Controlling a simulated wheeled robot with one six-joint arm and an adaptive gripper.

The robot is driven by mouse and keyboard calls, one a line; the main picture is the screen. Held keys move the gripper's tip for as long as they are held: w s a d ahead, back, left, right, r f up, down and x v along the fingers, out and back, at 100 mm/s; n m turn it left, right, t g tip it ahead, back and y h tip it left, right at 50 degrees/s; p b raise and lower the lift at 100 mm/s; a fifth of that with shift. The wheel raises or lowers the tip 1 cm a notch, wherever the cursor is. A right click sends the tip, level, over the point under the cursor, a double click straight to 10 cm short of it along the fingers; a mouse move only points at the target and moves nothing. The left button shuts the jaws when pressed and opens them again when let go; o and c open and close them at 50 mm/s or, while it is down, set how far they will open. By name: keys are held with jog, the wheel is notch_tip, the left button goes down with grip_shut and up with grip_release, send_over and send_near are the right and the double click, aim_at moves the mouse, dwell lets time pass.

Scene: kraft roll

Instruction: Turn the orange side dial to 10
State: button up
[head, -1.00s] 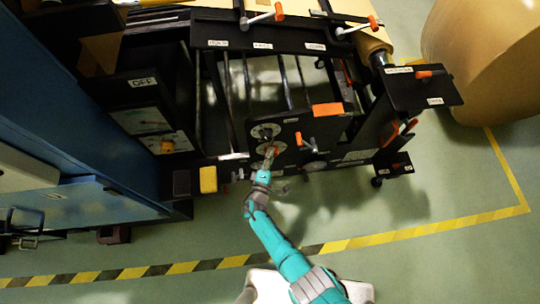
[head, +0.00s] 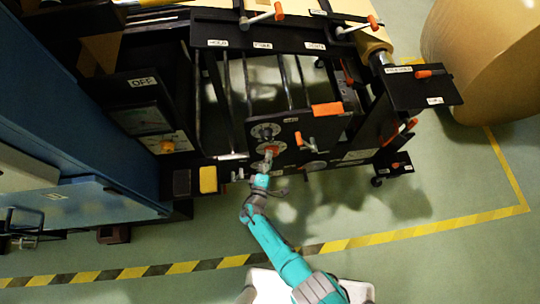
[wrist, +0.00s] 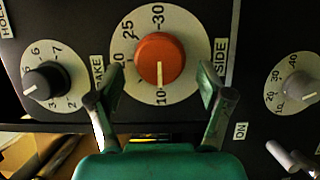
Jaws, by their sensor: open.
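The orange side dial (wrist: 160,58) sits on a pale round scale in the middle of the wrist view, beside a label reading SIDE. Its white pointer line points straight down in that view, at or very near the 10 mark. It also shows in the head view (head: 272,149) on the black panel. My gripper (wrist: 161,82) is open, with one finger on each side of the lower part of the dial. Gaps show between the fingers and the knob, so it looks apart from the dial. In the head view my gripper (head: 265,164) is just below the dial.
A black knob (wrist: 46,82) with its own scale is left of the dial, and a grey knob (wrist: 299,88) is right. An orange-ended lever (head: 299,138) sticks out nearby. A blue cabinet (head: 80,130) stands left; the green floor below is open.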

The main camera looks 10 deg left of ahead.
jog(key=s+a, duration=0.1)
jog(key=s, duration=0.9)
jog(key=shift+s, duration=0.25)
jog(key=s+d+f+m+g+h, duration=0.1)
jog(key=s+d+f+m+g, duration=0.2)
jog(key=d, duration=0.6)
jog(key=s+d+f+g+h, duration=0.1)
jog(key=s+d+f+g, duration=0.25)
jog(key=d, duration=0.45)
jog(key=s+d+r+m+g+y, duration=0.1)
jog(key=s+d+r+m+y, duration=0.1)
jog(key=s+d, duration=0.35)
jog(key=s+d+r+m+g+y, duration=0.1)
jog(key=s+d+r+m+y, duration=0.15)
jog(key=s, duration=0.65)
jog(key=s+r+m+t, duration=0.2)
jog(key=s+r+m, duration=0.1)
jog(key=r, duration=1.4)
jog(key=s+r+m+t, duration=0.3)
jog(key=r+m, duration=0.3)
jog(key=r, duration=1.2)
jog(key=shift+s+d+h, duration=0.35)
jog(key=shift+s+d, duration=0.05)
jog(key=shift+d, duration=0.05)
